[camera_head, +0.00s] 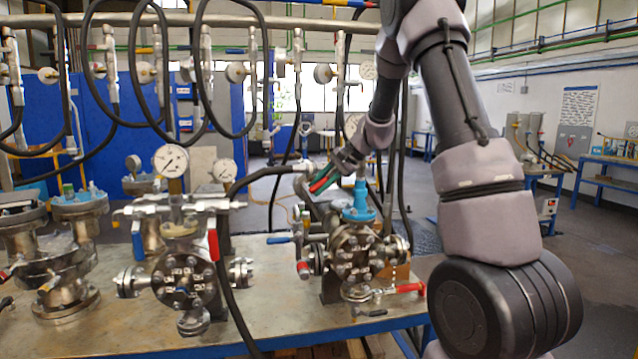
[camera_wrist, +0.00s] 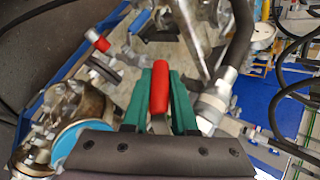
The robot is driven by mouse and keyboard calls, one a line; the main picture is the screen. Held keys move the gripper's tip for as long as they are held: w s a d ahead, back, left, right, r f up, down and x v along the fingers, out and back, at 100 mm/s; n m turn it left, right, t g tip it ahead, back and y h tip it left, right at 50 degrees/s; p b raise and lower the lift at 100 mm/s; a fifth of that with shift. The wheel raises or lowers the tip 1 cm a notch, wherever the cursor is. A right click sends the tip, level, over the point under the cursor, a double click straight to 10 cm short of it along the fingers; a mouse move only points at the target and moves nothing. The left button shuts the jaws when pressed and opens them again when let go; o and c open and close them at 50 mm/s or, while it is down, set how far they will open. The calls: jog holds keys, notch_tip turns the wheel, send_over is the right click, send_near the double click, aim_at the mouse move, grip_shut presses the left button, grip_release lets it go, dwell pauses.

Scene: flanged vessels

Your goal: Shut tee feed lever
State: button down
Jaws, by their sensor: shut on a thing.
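My gripper (camera_head: 330,176) reaches down from the right to the back of the right-hand flanged vessel (camera_head: 355,255). Its green fingers are shut on a red lever handle (camera_head: 320,184). In the wrist view the red handle (camera_wrist: 160,88) lies lengthwise between the two green fingers (camera_wrist: 161,75), its rounded end showing between the tips. The handle sits next to a metal fitting where a thick black hose (camera_head: 265,172) ends. The lever's pivot is mostly hidden by my gripper.
Beside the handle is a blue cap (camera_head: 359,205) on the right vessel. A blue lever (camera_head: 280,240) and red levers (camera_head: 303,268) (camera_head: 410,288) are nearby. The left vessel (camera_head: 183,275) carries a gauge (camera_head: 170,160). Black hoses hang from the overhead pipe.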

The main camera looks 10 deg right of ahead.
jog(key=d+f+n+h, duration=0.1)
jog(key=d+h, duration=0.4)
jog(key=h, duration=0.5)
jog(key=shift+d+f+n+h, duration=0.3)
jog(key=shift+f+n, duration=0.1)
jog(key=shift+f, duration=0.5)
jog(key=c, duration=0.7)
grip_release()
jog(key=v, duration=1)
jog(key=shift+a+r, duration=0.1)
jog(key=shift+r, duration=0.3)
